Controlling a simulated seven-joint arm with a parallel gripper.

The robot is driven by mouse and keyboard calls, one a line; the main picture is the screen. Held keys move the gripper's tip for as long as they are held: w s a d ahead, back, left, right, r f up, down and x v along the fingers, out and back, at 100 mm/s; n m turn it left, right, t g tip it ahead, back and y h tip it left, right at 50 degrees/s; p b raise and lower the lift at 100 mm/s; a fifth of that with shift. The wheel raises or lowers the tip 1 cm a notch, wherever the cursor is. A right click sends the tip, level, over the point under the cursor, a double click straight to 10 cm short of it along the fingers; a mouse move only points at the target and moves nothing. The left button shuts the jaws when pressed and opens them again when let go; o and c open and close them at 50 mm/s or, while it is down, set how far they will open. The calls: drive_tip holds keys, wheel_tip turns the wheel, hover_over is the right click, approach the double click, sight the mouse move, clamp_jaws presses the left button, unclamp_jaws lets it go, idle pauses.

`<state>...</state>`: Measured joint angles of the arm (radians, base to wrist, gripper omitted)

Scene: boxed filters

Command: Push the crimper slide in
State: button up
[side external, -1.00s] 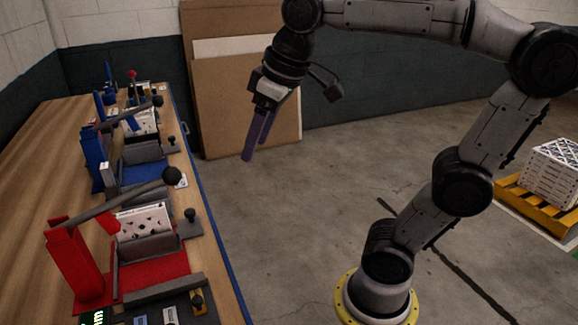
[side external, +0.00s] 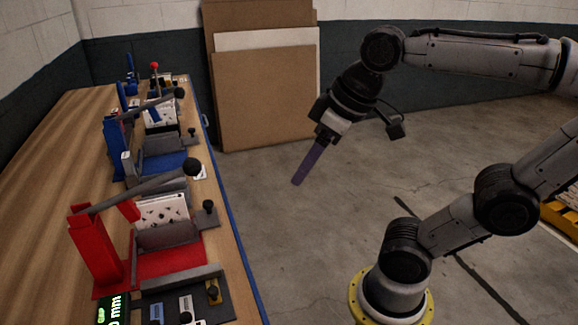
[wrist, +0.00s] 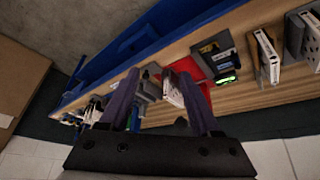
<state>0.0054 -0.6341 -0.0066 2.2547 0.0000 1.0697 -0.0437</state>
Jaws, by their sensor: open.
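A red crimper (side external: 99,246) stands on the wooden bench, with a long grey lever ending in a black ball (side external: 192,167). A white perforated part (side external: 162,211) sits in its grey holder. Its grey slide with a black knob (side external: 208,208) sticks out on the side toward the bench's blue edge. A similar blue crimper (side external: 115,148) with a knobbed slide (side external: 192,133) stands farther back. My gripper (side external: 299,183) is in the air over the floor, right of the bench, touching nothing. In the wrist view, its two purple fingers (wrist: 156,76) are apart and empty.
Another blue station (side external: 128,75) is at the bench's far end. A dark tray (side external: 232,296) with small items lies in front of the red crimper. Cardboard panels (side external: 265,105) lean on the back wall. Open floor (side external: 265,220) lies between the bench and my base.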

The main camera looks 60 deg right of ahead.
drive_tip(key=w+r, duration=0.4)
drive_tip(key=r, duration=0.1)
drive_tip(key=g, duration=0.5)
hover_over(208, 202)
wheel_tip(208, 202, down, 10)
wheel_tip(208, 202, down, 14)
drive_tip(key=shift+f, duration=0.25)
clamp_jaws()
